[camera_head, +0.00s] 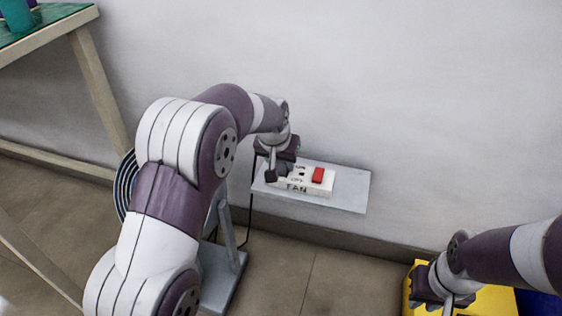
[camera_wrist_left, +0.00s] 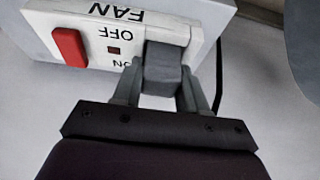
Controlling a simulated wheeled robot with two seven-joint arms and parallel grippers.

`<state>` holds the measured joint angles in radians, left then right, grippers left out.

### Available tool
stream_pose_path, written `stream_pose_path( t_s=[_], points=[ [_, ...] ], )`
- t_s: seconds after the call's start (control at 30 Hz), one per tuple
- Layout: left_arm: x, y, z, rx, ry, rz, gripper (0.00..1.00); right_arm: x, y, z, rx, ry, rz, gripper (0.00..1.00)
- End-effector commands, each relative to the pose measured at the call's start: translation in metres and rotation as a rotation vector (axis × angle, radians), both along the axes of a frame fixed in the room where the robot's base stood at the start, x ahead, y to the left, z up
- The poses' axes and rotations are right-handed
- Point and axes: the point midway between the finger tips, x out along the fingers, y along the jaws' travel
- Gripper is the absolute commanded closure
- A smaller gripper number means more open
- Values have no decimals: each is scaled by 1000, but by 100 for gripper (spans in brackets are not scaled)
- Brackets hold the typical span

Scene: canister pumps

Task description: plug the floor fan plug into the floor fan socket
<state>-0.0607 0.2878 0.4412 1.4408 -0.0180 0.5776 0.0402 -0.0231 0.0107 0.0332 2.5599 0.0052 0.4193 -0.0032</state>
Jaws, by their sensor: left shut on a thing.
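The floor fan socket (camera_head: 314,188) is a white box marked FAN with a red switch, on a grey plate against the wall. It also shows upside down in the left wrist view (camera_wrist_left: 92,18). My left gripper (camera_head: 272,174) is at the socket's left end. In the left wrist view its fingers (camera_wrist_left: 158,92) are shut on the dark grey floor fan plug (camera_wrist_left: 163,68). The plug overlaps the socket's unswitched end; I cannot tell whether it is seated. The floor fan (camera_head: 124,186) stands behind my left arm, mostly hidden. My right gripper (camera_head: 440,296) is at the lower right, its jaws unclear.
The grey plate (camera_head: 352,188) extends right of the socket. A black cable (camera_head: 251,198) hangs below my left gripper. The fan's grey base (camera_head: 222,278) is on the tiled floor. A yellow object (camera_head: 490,303) lies under my right arm. A wooden-legged table (camera_head: 98,82) stands at left.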

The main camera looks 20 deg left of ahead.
Motion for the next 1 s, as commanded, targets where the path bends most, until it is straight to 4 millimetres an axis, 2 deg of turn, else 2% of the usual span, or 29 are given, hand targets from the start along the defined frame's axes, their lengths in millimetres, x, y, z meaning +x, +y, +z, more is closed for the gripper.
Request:
stream_pose_path(
  t_s=[0.3,0.33,0.4,0.63,0.73,0.77,0.8,1.0],
  points=[
    [-1,0,-12,0,4,0,88,0,0,0,0,0,0,77],
    [-1,0,-12,0,5,0,51,0,0,0,0,0,0,77],
    [-1,0,-13,0,7,0,32,0,0,0,0,0,0,77],
    [-3,-2,-17,-1,15,-1,32,0,0,-1,0,0,0,77],
    [-3,-2,-10,-2,15,-1,32,0,0,-1,0,0,0,77],
    [-3,-2,-5,-2,15,-1,32,0,0,-1,0,0,0,77],
    [-7,-2,11,-2,16,-1,32,0,0,11,0,1,0,77],
    [-27,0,69,-1,7,0,32,0,0,46,0,0,0,77]
  ],
)
